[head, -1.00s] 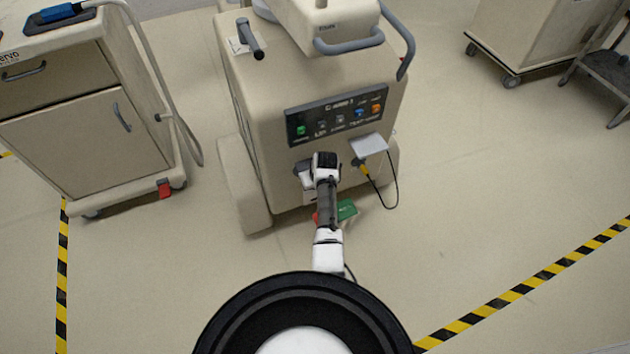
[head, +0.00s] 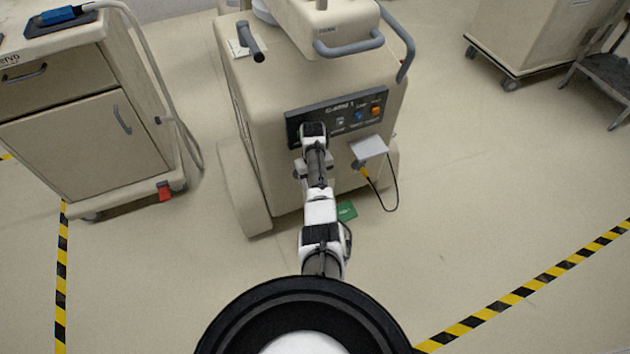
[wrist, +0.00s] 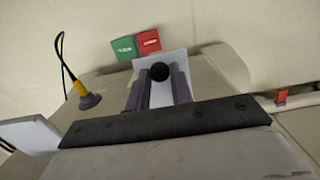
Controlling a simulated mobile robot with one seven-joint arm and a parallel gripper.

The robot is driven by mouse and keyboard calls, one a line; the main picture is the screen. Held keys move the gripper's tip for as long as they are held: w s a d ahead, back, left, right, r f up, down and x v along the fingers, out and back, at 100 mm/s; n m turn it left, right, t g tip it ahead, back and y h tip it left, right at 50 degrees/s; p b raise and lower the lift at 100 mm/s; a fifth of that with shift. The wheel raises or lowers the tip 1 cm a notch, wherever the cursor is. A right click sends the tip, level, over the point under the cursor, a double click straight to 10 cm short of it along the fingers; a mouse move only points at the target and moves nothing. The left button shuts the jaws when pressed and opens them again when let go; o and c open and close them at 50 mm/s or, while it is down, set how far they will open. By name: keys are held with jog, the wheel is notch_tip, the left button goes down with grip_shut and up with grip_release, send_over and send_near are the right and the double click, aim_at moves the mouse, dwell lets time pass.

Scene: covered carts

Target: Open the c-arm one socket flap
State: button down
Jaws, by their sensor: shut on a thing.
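The c-arm cart (head: 310,85) is a beige covered unit with a dark panel (head: 350,112) on its front, labelled C-ARM 1. Below the panel's left part is the socket flap, a pale plate (wrist: 178,62) with a dark round knob (wrist: 160,72) in the wrist view. My gripper (wrist: 160,84) has its two grey fingers on either side of the knob and is shut on it. In the head view my wrist covers the fingers and most of the flap, so its exact angle is hard to tell. The socket behind is hidden.
Right of my arm, a pale raised plate (head: 370,146) sits above a yellow plug (head: 362,169) with a black looping cable. Another cart (head: 85,130) stands left.

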jog(key=c, duration=1.3)
grip_release()
jog(key=shift+o, duration=0.2)
notch_tip(320, 180, up, 14)
jog(key=shift+w+a+b, duration=0.15)
jog(key=shift+w+b, duration=0.3)
jog(key=shift+f, duration=0.1)
jog(key=shift+c, duration=0.3)
